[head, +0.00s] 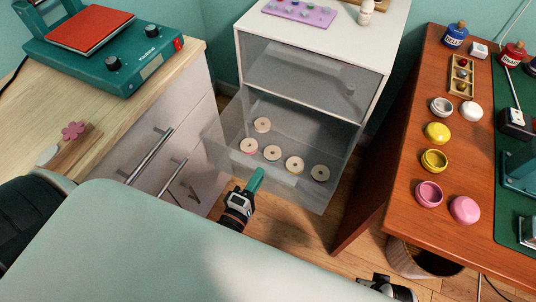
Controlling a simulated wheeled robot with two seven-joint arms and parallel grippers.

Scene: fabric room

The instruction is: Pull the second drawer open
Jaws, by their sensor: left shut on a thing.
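A white cabinet (330,45) with clear drawers stands in the middle. Its top drawer (310,82) is closed and has a small clear knob. The second drawer (310,193) stands out from the cabinet, with several round wooden discs with centre holes inside. My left gripper (256,179), with green fingers, is shut at the front of this drawer. What its fingers hold is hidden; it appears to be the drawer's knob. A dark part of my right gripper (388,289) shows at the bottom edge, and its fingers cannot be made out.
A wooden-topped counter (110,120) with a heat press stands on the left. A brown desk (400,185) with small jars and lids stands on the right. A bin (410,262) is beneath it.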

